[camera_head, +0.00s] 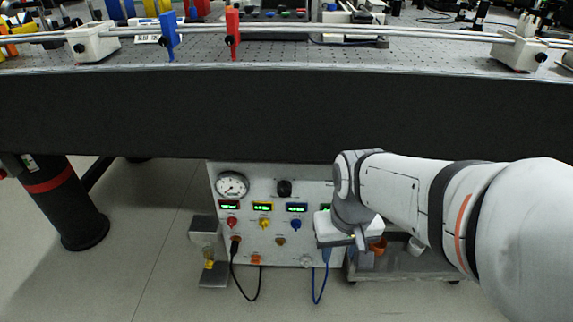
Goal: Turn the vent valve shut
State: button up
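A white control panel (268,185) stands under the bench. It carries a round gauge (232,185), a black knob (284,188), lit displays, and red (232,222), yellow (264,223) and blue (296,224) knobs. I cannot tell from any label which control is the vent valve. My gripper (330,250) is in front of the panel's right part, to the right of the blue knob, and hides some of the controls there. Its fingers are too small and partly hidden, so I cannot see whether they are open or touching anything.
The bench's dark front edge (180,115) overhangs above the panel. Black (246,298) and blue (319,296) cables hang from the panel's lower part. A grey metal stand (205,235) is left of it. A low grey cart (405,268) is to the right. The floor in front is clear.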

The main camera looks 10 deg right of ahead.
aim_at(306, 261)
jog(key=z, duration=1.15)
jog(key=k, duration=1.15)
jog(key=u, duration=0.2)
jog(key=i, duration=0.5)
jog(key=u, duration=0.1)
